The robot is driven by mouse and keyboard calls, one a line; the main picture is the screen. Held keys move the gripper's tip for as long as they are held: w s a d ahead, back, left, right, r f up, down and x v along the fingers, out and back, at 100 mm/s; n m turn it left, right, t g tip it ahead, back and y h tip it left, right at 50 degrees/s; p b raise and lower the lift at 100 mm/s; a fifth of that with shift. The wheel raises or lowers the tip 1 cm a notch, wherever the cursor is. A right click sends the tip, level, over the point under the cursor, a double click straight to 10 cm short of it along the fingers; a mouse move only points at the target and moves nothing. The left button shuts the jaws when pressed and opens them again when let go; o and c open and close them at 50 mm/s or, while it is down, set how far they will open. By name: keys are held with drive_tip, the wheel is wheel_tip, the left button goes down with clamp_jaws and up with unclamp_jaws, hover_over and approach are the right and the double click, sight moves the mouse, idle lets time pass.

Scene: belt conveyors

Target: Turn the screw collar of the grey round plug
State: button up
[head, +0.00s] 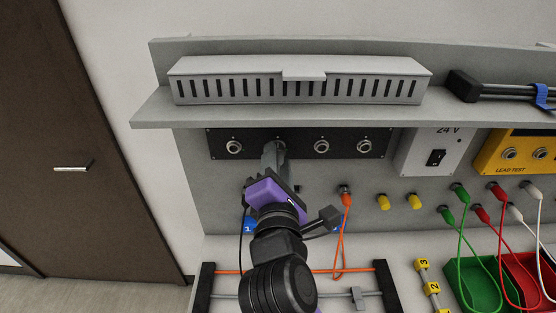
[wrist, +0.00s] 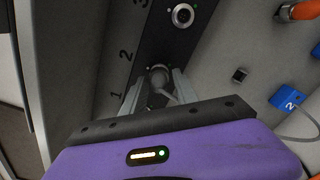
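The grey round plug (wrist: 159,77) sits at a socket on the dark panel in the wrist view, with a grey cable bending back from it. My gripper (wrist: 159,84) has one finger on either side of the plug and appears shut on it; any thin gap is too small to see. In the head view my gripper (head: 276,152) reaches up to the dark socket panel (head: 300,136) at the second position from the left and hides most of the plug. The collar's turn position cannot be made out.
Bare round sockets (head: 233,147) flank my gripper on the panel. A slotted grey duct (head: 300,85) on a shelf overhangs it. An orange plug (head: 346,198) with a hanging cable is at the right below. A blue tag (wrist: 287,98) marked 2 shows in the wrist view.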

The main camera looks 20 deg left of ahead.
drive_tip(key=shift+o, duration=0.8)
drive_tip(key=b+v, duration=0.2)
drive_tip(key=v, duration=0.5)
drive_tip(key=shift+s, duration=0.35)
drive_tip(key=shift+d+r, duration=0.1)
drive_tip(key=shift+d, duration=0.05)
